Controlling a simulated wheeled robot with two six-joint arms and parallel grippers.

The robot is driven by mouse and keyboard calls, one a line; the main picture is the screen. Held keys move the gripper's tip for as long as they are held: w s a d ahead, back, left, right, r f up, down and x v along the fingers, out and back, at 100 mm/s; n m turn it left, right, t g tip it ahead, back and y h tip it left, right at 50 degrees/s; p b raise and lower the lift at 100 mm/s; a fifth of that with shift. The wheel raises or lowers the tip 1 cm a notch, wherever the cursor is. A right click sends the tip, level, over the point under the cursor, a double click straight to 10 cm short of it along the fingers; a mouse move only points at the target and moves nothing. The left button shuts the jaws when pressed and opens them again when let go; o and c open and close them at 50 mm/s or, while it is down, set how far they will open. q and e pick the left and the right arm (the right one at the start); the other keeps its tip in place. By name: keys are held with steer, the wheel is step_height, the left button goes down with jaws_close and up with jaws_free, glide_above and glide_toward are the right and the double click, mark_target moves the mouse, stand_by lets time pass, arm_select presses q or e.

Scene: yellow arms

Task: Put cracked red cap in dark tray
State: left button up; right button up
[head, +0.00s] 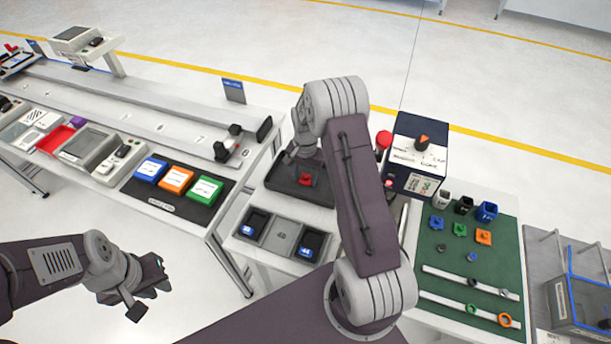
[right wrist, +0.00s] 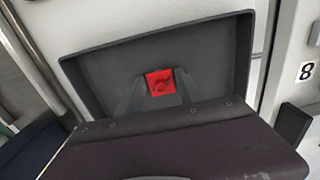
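The red cap (right wrist: 160,83) shows a dark curved mark on its face; I cannot make out whether it is a crack. The dark tray (right wrist: 108,72) lies behind it. In the head view the small red cap (head: 306,180) appears within the outline of the dark tray (head: 277,181). My right gripper (right wrist: 160,92) has one finger against each side of the cap, low over the tray; I cannot tell whether the cap touches the tray floor. My left gripper (head: 156,285) hangs away from the tables at the lower left, its finger opening unclear.
A dark blue box with an orange knob (head: 419,155) stands right of the tray. A green mat (head: 463,262) holds several small parts. Two dark bins (head: 257,224) sit in front of the tray. Blue, orange and green boxes (head: 176,180) stand on the left table.

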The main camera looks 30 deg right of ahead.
mark_target(306, 177)
steer(key=shift+o, duration=0.6)
steer(key=shift+r, duration=0.1)
steer(key=shift+w+r, duration=0.1)
steer(key=shift+r, duration=0.25)
step_height(306, 177, up, 12)
steer(key=f, duration=0.1)
steer(key=s+a+f+n, duration=0.1)
steer(key=s+a+n, duration=0.4)
steer(key=s, duration=0.4)
steer(key=s+a+f+n+t, duration=0.1)
steer(key=s+a+n, duration=0.3)
steer(key=s, duration=0.5)
steer(key=shift+a+n, duration=0.4)
steer(key=shift+a, duration=0.45)
steer(key=shift+s+f, duration=0.1)
steer(key=shift+s, duration=0.05)
